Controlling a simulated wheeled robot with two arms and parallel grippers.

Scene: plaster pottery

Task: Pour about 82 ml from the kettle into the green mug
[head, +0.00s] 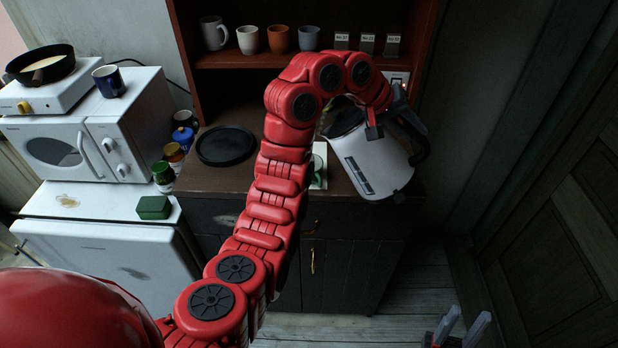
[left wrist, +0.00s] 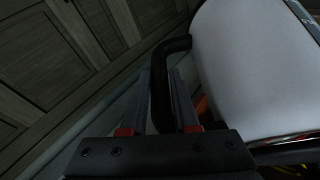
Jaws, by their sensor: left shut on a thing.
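The white kettle (head: 375,160) with a dark lid is held in the air over the right part of the counter, tilted to the left. My left gripper (head: 408,118) is shut on its black handle; the left wrist view shows the handle (left wrist: 160,85) between the fingers and the kettle's white body (left wrist: 250,70) beside them. The green mug (head: 317,168) shows only in part, left of the kettle and behind my left arm, on a pale flat thing. Any stream from the spout is hidden. My right gripper (head: 461,328) is low at the bottom right, its fingers apart and empty.
A round black tray (head: 226,146) lies on the counter at left. Several mugs and jars stand near the microwave (head: 75,150), and a green box (head: 153,207) sits on the white cabinet. The shelf (head: 350,58) above holds cups and small labelled tins.

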